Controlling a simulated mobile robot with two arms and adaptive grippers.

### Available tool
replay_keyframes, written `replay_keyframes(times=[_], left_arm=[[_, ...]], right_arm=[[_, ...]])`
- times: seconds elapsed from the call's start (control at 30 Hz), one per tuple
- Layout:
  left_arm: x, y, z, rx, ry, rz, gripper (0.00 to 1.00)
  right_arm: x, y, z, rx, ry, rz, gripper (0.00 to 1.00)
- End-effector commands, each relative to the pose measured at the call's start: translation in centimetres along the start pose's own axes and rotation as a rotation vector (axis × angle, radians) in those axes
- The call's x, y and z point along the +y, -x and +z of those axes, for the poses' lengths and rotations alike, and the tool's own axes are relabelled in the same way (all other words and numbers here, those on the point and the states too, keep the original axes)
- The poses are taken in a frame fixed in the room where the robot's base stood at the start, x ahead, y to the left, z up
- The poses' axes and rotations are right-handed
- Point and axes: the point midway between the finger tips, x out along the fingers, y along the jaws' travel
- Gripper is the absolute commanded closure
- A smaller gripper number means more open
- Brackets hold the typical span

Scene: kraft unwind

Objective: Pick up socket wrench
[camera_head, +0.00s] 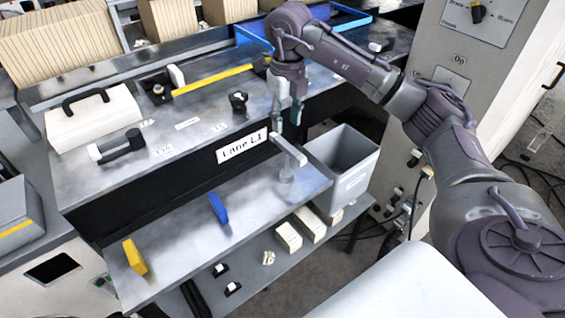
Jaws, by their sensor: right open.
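My right gripper (284,126) hangs pointing down over the front edge of the upper bench, its fingers apart. Just below it, a pale grey bar (289,149) lies slantwise above a small round foot (286,174) on the lower metal shelf. This bar may be the socket wrench, but I cannot tell for sure. The fingertips are close to the bar's upper end; whether they touch it is not clear. My left gripper is not in view.
A grey bin (359,181) stands right of the lower shelf (180,243). A blue block (217,208) and a yellow block (134,257) are on that shelf. The upper bench holds a yellow bar (212,80), a black-handled white box (95,118) and a black-and-white cylinder (117,146).

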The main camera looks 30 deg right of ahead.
Motion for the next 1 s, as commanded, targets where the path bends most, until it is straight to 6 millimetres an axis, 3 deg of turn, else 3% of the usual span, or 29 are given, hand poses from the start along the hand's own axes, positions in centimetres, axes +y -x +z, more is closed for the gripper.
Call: replay_keyframes(times=[0.4,0.67,0.8,1.0], left_arm=[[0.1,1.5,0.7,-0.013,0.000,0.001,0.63],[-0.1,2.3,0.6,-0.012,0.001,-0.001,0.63],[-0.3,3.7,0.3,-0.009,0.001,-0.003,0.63],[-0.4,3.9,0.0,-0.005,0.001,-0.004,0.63]], right_arm=[[-0.3,-7.1,-0.3,0.011,-0.004,-0.009,0.58],[-0.2,-9.0,-0.4,0.012,-0.002,-0.009,0.58],[-0.1,-11.1,-0.7,0.013,-0.002,-0.008,0.58],[-0.1,-13.2,-0.6,0.008,-0.002,-0.008,0.58]])
